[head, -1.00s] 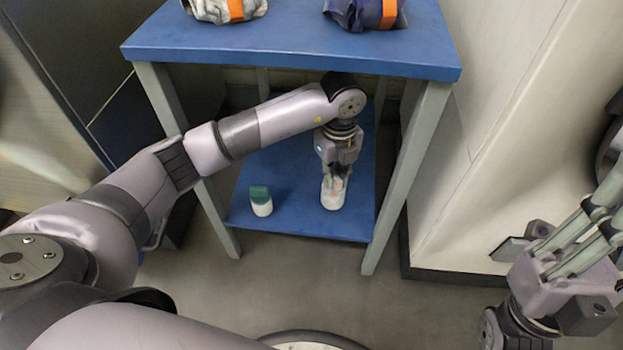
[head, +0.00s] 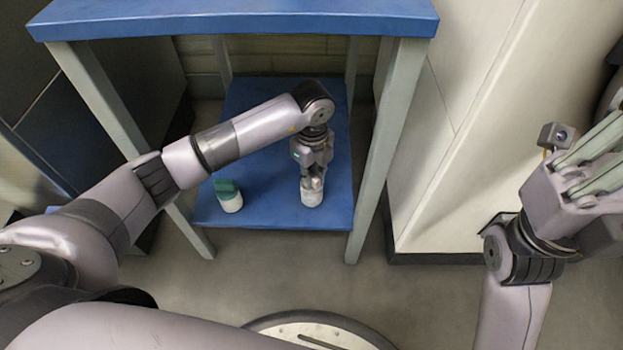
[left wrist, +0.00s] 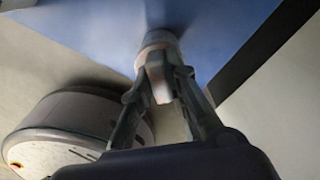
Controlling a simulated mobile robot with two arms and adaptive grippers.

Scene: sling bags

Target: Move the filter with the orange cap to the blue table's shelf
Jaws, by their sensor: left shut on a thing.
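The filter (head: 311,197) has a white body and stands upright on the blue table's lower shelf (head: 265,213), near its front right. My left gripper (head: 313,178) points down and is shut on its top. The fingers mostly hide the cap in the head view. In the left wrist view, the filter (left wrist: 157,42) is against the blue shelf, with a pale orange patch between the fingers of my left gripper (left wrist: 168,78). My right gripper (head: 592,165) is at the right edge, away from the table; its fingertips are not clear.
A white container with a green cap (head: 228,196) stands on the same shelf, to the left of the filter. The blue tabletop (head: 240,20) is above my left arm, and grey legs (head: 387,150) stand at the sides. A pale cabinet (head: 450,120) is to the right.

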